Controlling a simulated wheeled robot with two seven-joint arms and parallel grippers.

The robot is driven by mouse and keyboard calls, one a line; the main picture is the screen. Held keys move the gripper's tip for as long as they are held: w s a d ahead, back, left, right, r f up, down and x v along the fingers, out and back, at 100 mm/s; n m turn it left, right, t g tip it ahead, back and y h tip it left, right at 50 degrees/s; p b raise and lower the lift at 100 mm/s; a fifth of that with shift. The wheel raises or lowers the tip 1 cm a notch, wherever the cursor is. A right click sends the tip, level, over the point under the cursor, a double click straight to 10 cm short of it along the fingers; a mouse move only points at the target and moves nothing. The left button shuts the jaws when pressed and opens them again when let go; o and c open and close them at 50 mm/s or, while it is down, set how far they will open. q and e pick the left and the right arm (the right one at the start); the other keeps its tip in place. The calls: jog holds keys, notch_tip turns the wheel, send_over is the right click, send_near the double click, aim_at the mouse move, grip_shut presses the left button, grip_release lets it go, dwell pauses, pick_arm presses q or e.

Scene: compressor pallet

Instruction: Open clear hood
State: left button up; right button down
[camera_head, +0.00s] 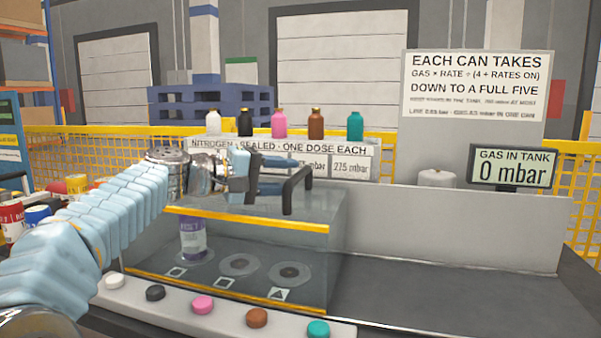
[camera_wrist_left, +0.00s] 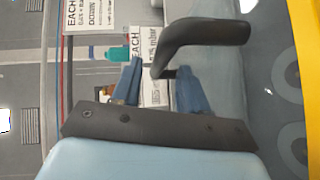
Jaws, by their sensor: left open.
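The clear hood (camera_head: 318,255) has yellow edge strips and stands down over a dark deck with round pads. A can with a purple label (camera_head: 193,238) stands inside it at the left. The hood's black handle (camera_head: 297,188) rises from its top. My left gripper (camera_head: 268,174) is open at the handle, just left of it in the head view. In the left wrist view, the handle (camera_wrist_left: 205,38) lies ahead of the blue fingers (camera_wrist_left: 158,88), its near end between them in the picture. I cannot tell whether they touch. My right gripper is not in view.
Several coloured bottles (camera_head: 278,123) stand on the ledge behind the hood. A row of coloured buttons (camera_head: 203,305) runs along the front edge. The tank display (camera_head: 513,168) reads 0 mbar. The deck right of the hood (camera_head: 430,300) is clear.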

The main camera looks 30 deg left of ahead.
aim_at(300, 172)
pick_arm(q)
jog(key=x, duration=0.4)
jog(key=shift+p, duration=0.3)
grip_shut()
